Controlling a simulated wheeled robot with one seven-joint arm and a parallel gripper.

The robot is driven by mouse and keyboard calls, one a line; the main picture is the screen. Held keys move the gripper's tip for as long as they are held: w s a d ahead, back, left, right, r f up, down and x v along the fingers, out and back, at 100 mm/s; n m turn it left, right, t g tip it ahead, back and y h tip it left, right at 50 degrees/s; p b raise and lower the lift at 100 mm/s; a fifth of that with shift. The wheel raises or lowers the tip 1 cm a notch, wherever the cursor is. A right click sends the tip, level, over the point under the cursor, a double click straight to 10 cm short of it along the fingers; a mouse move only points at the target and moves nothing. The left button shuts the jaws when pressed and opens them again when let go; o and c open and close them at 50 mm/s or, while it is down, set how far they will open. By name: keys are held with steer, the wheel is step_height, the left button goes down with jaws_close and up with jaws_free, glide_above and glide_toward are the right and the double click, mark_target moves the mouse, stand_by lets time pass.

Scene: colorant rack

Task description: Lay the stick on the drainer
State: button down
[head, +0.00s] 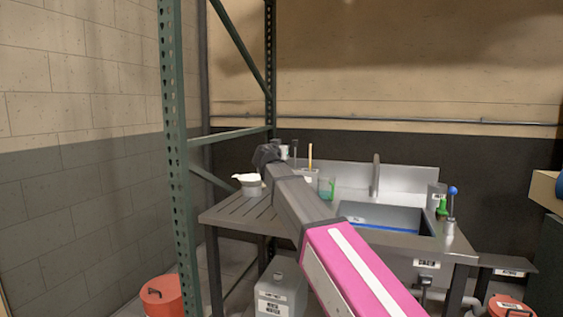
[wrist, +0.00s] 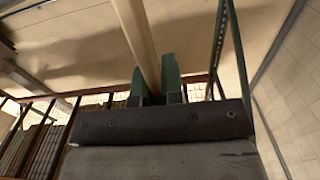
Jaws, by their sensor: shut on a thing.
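My gripper (wrist: 155,82) shows in the wrist view, its two green fingers shut on a long pale wooden stick (wrist: 138,38). The stick runs away from the fingers to the top edge. In the head view my arm reaches over the sink unit and its far end hides the fingers. A thin tan upright stick (head: 310,156) shows behind the arm; I cannot tell whether it is the held one. The drainer (head: 232,214) is the grey slatted surface left of the sink, partly covered by my arm.
A cup with green liquid (head: 327,188) stands right of my arm. The sink basin (head: 385,217) is farther right. A green rack post (head: 178,150) rises at the left. The drainer's front left is clear.

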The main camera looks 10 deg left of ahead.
steer(key=shift+f, duration=2.2)
steer(key=c, duration=1.2)
jaws_free()
steer(key=shift+c, duration=0.2)
steer(key=s+a, duration=0.2)
steer(key=s, duration=0.9)
steer(key=shift+s+a, duration=0.15)
steer(key=shift+s, duration=0.25)
